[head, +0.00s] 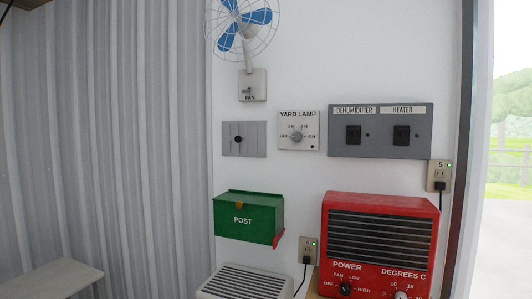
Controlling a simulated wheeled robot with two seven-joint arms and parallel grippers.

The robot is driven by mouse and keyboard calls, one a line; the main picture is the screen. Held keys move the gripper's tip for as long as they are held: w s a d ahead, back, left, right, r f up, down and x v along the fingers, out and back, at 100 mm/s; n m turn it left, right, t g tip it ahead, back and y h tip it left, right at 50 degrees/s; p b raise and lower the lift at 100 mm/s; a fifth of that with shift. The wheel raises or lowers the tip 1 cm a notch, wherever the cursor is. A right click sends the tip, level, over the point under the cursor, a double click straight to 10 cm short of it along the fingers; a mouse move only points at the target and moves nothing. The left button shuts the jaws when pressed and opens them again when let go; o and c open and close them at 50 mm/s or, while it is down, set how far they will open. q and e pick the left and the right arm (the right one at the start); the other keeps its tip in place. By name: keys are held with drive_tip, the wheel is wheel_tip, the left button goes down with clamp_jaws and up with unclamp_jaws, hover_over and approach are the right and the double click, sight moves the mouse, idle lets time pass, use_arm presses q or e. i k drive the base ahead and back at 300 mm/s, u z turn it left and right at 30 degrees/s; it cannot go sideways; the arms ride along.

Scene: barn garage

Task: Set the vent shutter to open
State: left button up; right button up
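A small grey panel with vertical lines (257,139) is on the white wall, left of the yard lamp dial. A round black knob (238,139) sits near its middle. It carries no label that I can read, but it looks most like the vent shutter. No opening shows in it, and I cannot tell its setting from here. Neither of my grippers is in view.
Around it are a fan switch (246,90), a yard lamp dial (296,136), a dehumidifier and heater switch box (380,131) and a green post box (247,217) below. A red heater (378,225) stands lower right. The wall before the panel is clear.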

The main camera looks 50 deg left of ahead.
sight(237, 139)
drive_tip(key=u, duration=3.3)
drive_tip(key=i, duration=1.7)
drive_tip(key=z, duration=0.5)
